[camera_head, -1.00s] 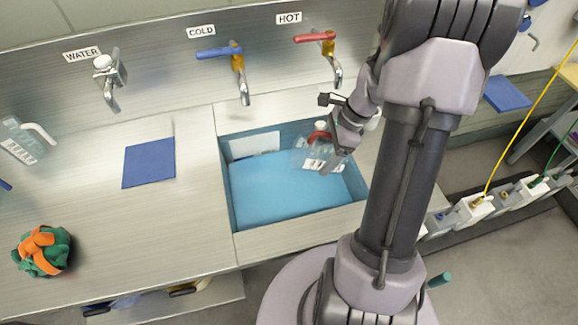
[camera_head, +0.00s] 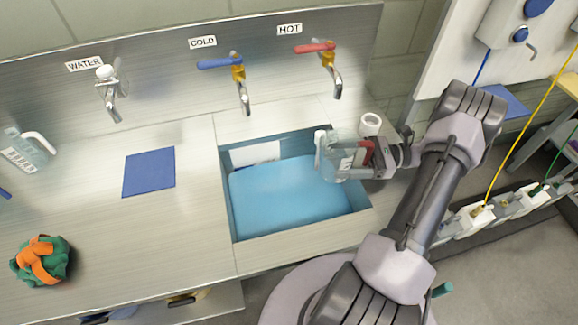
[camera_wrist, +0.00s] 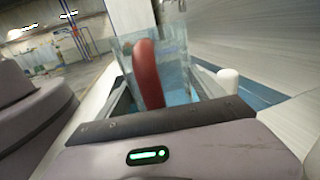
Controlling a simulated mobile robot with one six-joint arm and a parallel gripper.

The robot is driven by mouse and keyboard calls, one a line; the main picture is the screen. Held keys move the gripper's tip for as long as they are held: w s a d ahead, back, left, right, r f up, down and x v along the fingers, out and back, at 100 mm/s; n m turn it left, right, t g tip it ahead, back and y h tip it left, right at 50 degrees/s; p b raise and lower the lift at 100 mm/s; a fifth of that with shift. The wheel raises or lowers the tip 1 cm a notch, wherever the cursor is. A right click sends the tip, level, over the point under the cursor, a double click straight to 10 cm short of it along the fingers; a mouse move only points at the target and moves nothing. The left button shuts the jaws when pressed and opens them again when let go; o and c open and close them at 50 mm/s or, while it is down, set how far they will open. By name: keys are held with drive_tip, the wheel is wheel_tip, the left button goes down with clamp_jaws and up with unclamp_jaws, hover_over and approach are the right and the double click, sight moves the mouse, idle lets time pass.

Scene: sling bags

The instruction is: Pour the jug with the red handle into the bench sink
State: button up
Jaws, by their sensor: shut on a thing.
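The clear jug (camera_head: 342,169) with the red handle (camera_head: 367,152) is held in the air at the sink's right end, lying over toward the left. A pale part shows at its left end. My gripper (camera_head: 374,157) is shut on the red handle, to the right of the jug. In the wrist view the red handle (camera_wrist: 147,75) stands between the jaws, with the clear jug wall (camera_wrist: 181,55) behind it. The bench sink (camera_head: 285,200) has a blue basin and lies below and left of the jug. Whether liquid is in the jug or leaving it, I cannot tell.
Cold (camera_head: 238,75) and hot (camera_head: 325,60) taps stand behind the sink, with a water tap (camera_head: 110,92) farther left. A white cup-like thing (camera_head: 370,124) is close behind my gripper. A white-handled jug (camera_head: 25,152), blue mat (camera_head: 149,172) and green-orange bundle (camera_head: 40,261) lie left.

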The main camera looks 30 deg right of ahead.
drive_tip(key=shift+r, duration=0.1)
wheel_tip(320, 180, up, 3)
drive_tip(key=p, duration=0.2)
drive_tip(key=shift+r+p, duration=0.1)
drive_tip(key=shift+p, duration=0.25)
idle(0.8)
